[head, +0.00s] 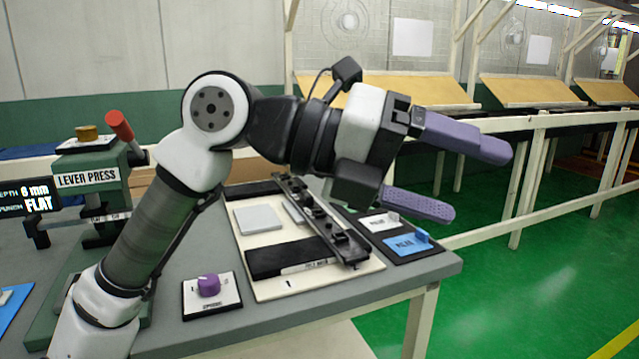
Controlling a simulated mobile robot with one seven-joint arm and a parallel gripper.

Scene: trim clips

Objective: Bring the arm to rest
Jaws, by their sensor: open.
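My gripper (478,176) is at the end of my arm, in the right half of the head view. Its two purple fingers are spread wide apart, with nothing between them. The arm rises from the lower left, bends at the elbow and reaches right, so the gripper is in the air above the right end of the grey table (330,320). A beige board (310,286) with a black trim strip (320,220) and a black block (285,258) lies on the table, below my forearm. My arm hides part of the board and the table's back.
A green lever press (80,205) with a red-knobbed lever (120,127) stands at the left, close behind my arm. A purple knob on a white plate (210,290) lies in front. White and blue cards (402,246) lie at the table's right edge. Green floor (530,280) is clear at right.

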